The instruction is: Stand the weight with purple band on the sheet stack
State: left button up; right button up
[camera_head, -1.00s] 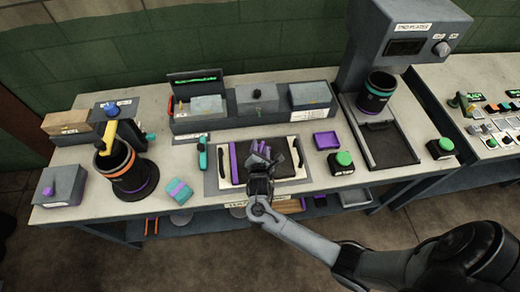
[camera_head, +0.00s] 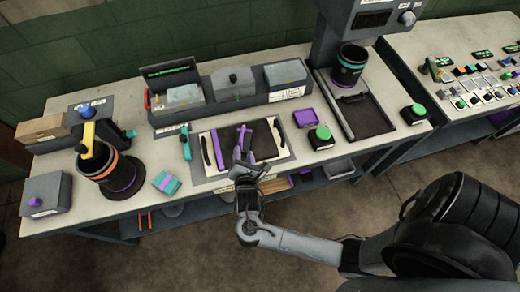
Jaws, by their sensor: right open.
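A grey block (camera_head: 50,190) with a purple knob stands at the left end of the bench; I cannot tell if it is the weight with the purple band. A dark sheet-like area (camera_head: 262,142) lies on the pale board in the middle, perhaps the sheet stack. Purple strips lie over this board, one (camera_head: 219,150) along its left part. My right gripper (camera_head: 248,166) is open at the board's front edge. Its fingers partly hide the board, and I see nothing held between them. My left gripper is not in view.
A black cylinder (camera_head: 112,175) with an orange band and a teal block (camera_head: 165,182) with a purple stripe stand left of the board. A purple tray (camera_head: 306,118) and a green-topped button (camera_head: 321,137) lie right. Grey bins (camera_head: 233,92) line the back.

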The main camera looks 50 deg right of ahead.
jog(key=s+a+r+m+g+y, duration=0.2)
jog(key=s+m+g+y, duration=0.1)
jog(key=s+m, duration=0.6)
jog(key=s+a+r+m+g+y, duration=0.1)
jog(key=s+m+g+y, duration=0.3)
jog(key=s+m, duration=0.5)
jog(key=a+y, duration=0.1)
jog(key=y, duration=0.1)
jog(key=shift+s+a+r+y, duration=0.3)
jog(key=shift+s+a+r, duration=0.05)
jog(key=shift+s+a, duration=0.05)
notch_tip(320, 180, up, 21)
jog(key=p, duration=2)
jog(key=shift+p, duration=0.4)
jog(key=shift+f, duration=0.1)
